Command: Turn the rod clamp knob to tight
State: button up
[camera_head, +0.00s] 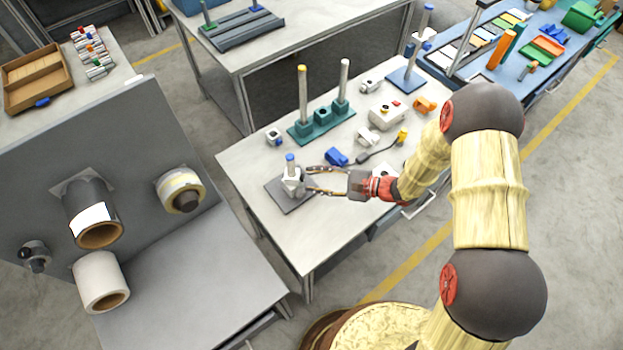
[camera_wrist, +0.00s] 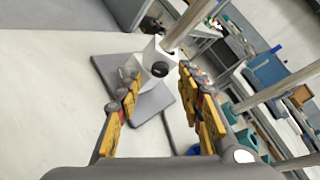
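The rod clamp is a white block (camera_head: 291,183) on an upright metal rod with a blue cap (camera_head: 290,160). The rod stands on a dark grey base plate (camera_head: 276,192) near the table's left edge. In the wrist view the white clamp (camera_wrist: 150,50) shows a round black knob (camera_wrist: 159,69) facing me, and the rod (camera_wrist: 190,22) rises to the upper right. My gripper (camera_head: 309,180) is open and empty just right of the clamp. In the wrist view its yellow-padded fingers (camera_wrist: 158,84) lie either side of the knob, apparently short of it. The knob's setting cannot be read.
On the same table (camera_head: 240,160), a green stand (camera_head: 321,121) with two rods, a blue part (camera_head: 336,156), a cabled part (camera_head: 402,136) and a control box (camera_head: 387,114) stand behind. A grey panel with rolls (camera_head: 100,280) is at left. The front tabletop is clear.

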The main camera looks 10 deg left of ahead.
jog(key=shift+x, duration=0.85)
jog(key=shift+c, duration=1.3)
grip_shut()
